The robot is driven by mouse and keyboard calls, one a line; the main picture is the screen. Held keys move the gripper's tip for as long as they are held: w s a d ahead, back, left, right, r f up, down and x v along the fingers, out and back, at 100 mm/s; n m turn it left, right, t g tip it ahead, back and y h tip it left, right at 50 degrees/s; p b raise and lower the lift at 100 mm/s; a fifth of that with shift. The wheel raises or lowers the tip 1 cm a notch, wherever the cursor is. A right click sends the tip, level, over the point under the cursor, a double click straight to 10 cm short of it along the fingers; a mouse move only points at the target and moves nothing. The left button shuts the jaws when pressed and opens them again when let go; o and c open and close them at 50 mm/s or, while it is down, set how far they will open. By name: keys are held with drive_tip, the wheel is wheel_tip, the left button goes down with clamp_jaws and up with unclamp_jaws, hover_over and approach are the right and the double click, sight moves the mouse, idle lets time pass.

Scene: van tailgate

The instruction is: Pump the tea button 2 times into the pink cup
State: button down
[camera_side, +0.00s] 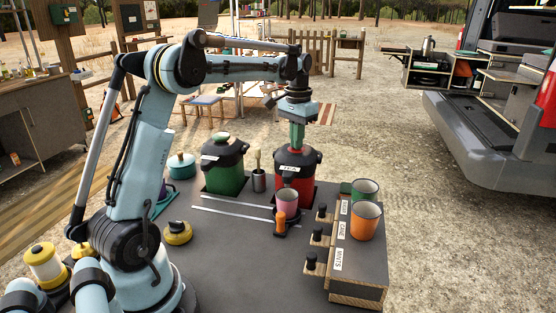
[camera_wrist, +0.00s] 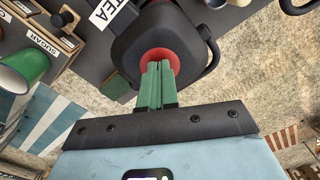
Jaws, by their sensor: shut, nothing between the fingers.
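The red dispenser with a black lid (camera_side: 304,187) stands on the dark table. Its label (camera_wrist: 110,12) reads TEA in the wrist view. The tea button (camera_wrist: 150,55) is a red disc on top of the lid, partly hidden by my fingers. The pink cup (camera_side: 288,203) stands upright at the front of this dispenser. My gripper (camera_side: 297,148) points down over the lid. Its green fingers are shut together with nothing between them, and their tips (camera_wrist: 158,66) are at the button. I cannot tell whether they press it.
A green dispenser (camera_side: 226,179) and a metal holder (camera_side: 259,181) stand to the left. An orange cup (camera_side: 365,222) and a green cup (camera_side: 365,188) stand on the labelled wooden box (camera_side: 357,292) at right. A small orange object (camera_side: 280,223) is before the pink cup.

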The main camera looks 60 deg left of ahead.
drive_tip(key=shift+r, duration=1.6)
drive_tip(key=shift+f, duration=0.1)
drive_tip(key=shift+f, duration=1.5)
drive_tip(key=shift+r, duration=1.6)
wheel_tip(320, 180, up, 4)
